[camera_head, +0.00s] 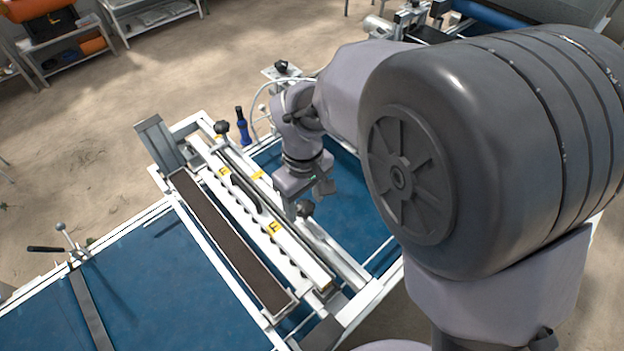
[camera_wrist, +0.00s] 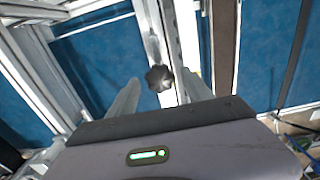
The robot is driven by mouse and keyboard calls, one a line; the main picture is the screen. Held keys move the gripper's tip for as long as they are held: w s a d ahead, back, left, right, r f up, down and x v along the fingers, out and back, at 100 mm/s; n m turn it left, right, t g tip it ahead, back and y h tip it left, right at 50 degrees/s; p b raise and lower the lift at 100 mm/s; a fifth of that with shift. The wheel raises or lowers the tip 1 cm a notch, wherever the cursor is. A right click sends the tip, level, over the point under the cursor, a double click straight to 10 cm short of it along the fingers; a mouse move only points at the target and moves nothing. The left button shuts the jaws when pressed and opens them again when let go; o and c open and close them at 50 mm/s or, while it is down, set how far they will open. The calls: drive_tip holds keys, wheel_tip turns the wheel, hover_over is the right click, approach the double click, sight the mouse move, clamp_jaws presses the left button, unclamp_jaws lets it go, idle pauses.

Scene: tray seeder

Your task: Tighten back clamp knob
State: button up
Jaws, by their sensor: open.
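A dark lobed clamp knob (camera_wrist: 159,78) shows in the wrist view, between and just beyond my two fingertips. In the head view a dark knob (camera_head: 305,209) sits beside the fingers, on the right side of the seeder frame. A second dark knob (camera_head: 222,128) stands at the frame's far left end. The frames do not label which one is the back knob. My gripper (camera_head: 308,200) is open, with its fingers (camera_wrist: 163,88) apart and nothing held. Whether a finger touches the knob cannot be told.
The seeder frame has white rails, yellow labels and a long brown trough (camera_head: 230,245). Blue belts (camera_head: 150,290) lie on both sides. A blue-and-black bottle-like item (camera_head: 243,128) stands behind the frame. Another dark knob (camera_head: 281,67) is farther back, near a curved hose.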

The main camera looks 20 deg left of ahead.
clamp_jaws()
drive_tip(key=shift+m, duration=0.3)
drive_tip(key=m+b, duration=0.1)
drive_tip(key=m, duration=0.2)
drive_tip(key=shift+m, duration=0.3)
drive_tip(key=m+b, duration=0.1)
drive_tip(key=m, duration=0.3)
drive_tip(key=m+b, duration=0.2)
drive_tip(key=m, duration=0.3)
drive_tip(key=shift+m, duration=0.4)
drive_tip(key=shift+m+b, duration=0.65)
drive_tip(key=shift+m, duration=1.25)
